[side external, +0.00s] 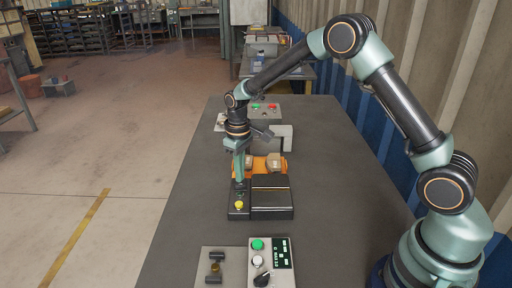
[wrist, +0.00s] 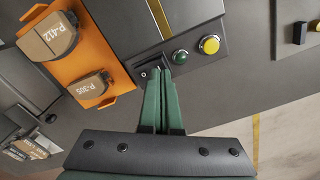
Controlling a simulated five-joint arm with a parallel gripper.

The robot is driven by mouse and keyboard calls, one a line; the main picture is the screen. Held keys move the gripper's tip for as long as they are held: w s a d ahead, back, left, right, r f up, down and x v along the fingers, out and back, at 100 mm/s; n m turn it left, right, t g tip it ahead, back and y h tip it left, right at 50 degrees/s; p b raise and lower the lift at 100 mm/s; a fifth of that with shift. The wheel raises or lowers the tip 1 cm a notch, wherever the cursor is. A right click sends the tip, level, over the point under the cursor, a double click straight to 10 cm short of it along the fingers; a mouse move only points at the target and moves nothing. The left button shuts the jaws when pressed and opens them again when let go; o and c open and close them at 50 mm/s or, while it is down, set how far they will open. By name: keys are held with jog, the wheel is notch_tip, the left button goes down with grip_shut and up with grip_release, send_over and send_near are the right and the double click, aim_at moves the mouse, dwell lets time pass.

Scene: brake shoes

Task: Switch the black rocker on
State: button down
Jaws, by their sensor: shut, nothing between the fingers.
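The black rocker (wrist: 150,66) sits on a dark control box (wrist: 207,48), beside a green button (wrist: 180,57) and a yellow button (wrist: 209,44). In the wrist view my gripper (wrist: 158,72) is shut and empty, its green fingertips at the rocker's near edge and hiding part of it. I cannot tell whether they touch it, or which way the rocker is tipped. In the side view my gripper (side external: 239,181) points down over the far end of the box's button strip (side external: 232,213), and the rocker is hidden there.
An orange holder (side external: 246,167) with tan blocks marked P-412 (wrist: 52,36) and P-305 (wrist: 91,86) stands just behind the box. A panel with a green button (side external: 257,244) and black knob lies at the front. Another panel (side external: 265,113) stands at the back. The table's right side is clear.

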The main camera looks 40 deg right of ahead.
jog(key=shift+f, duration=0.95)
dwell(0.5)
jog(key=shift+r, duration=3.5)
jog(key=s+d+r+m+t, duration=0.1)
jog(key=s+r+t, duration=0.1)
jog(key=s+r, duration=0.5)
jog(key=s+d+r+m+t, duration=0.1)
jog(key=s+r+m+t, duration=0.1)
jog(key=s+r, duration=0.5)
jog(key=s+t, duration=0.1)
jog(key=s, duration=0.4)
jog(key=shift+s+r+t, duration=0.15)
jog(key=shift+s+t, duration=0.15)
jog(key=shift+s, duration=0.1)
